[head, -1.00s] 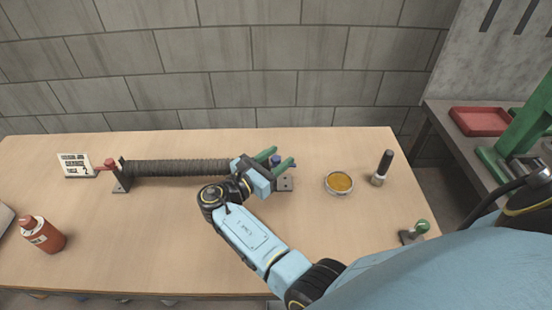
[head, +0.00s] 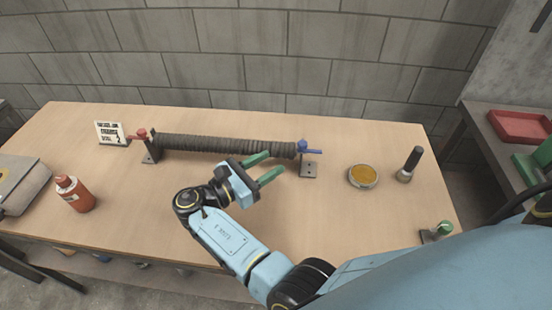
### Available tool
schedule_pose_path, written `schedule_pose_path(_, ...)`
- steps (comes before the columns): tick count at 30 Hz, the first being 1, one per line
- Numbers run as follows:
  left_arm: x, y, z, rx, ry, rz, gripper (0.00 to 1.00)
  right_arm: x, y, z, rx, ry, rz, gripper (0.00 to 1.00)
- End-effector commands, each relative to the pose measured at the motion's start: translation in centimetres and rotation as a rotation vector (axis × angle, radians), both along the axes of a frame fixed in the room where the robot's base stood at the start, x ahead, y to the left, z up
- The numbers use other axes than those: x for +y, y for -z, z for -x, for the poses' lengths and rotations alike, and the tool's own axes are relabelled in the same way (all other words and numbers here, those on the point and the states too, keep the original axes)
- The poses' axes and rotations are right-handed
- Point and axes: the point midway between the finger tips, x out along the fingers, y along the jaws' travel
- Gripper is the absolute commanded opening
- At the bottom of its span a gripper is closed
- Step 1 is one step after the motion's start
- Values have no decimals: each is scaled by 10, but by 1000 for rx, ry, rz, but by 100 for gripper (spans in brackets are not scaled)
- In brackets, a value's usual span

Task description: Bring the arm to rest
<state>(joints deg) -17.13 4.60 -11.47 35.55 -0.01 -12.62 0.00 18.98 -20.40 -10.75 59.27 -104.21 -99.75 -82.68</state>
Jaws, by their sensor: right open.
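My right arm reaches in from the lower right over the wooden table. Its gripper (head: 268,167), with green fingers, is open and empty, just in front of the right part of a dark ribbed mesh tube (head: 220,145). The tube lies level between two dark brackets. A red valve handle (head: 138,136) is at its left end and a blue valve handle (head: 309,150) at its right end. The fingers look apart from the blue handle; the gap to the tube is hard to judge. My left gripper is not in view.
The table (head: 130,200) also holds a sign (head: 110,132), a red bottle (head: 75,194), a dish of yellow-brown material (head: 363,176), a black-handled tool (head: 410,163) and a green-knobbed item (head: 441,230). A red tray (head: 520,127) is on the right bench. The front middle is clear.

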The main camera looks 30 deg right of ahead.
Motion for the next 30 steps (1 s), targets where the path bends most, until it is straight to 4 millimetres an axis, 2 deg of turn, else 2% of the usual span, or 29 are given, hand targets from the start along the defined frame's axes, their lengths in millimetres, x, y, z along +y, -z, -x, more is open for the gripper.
schedule_pose_path(19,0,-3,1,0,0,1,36,4,-4,1,-1,2,0,43)
schedule_pose_path(30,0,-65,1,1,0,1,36,4,-66,1,-1,2,0,43)
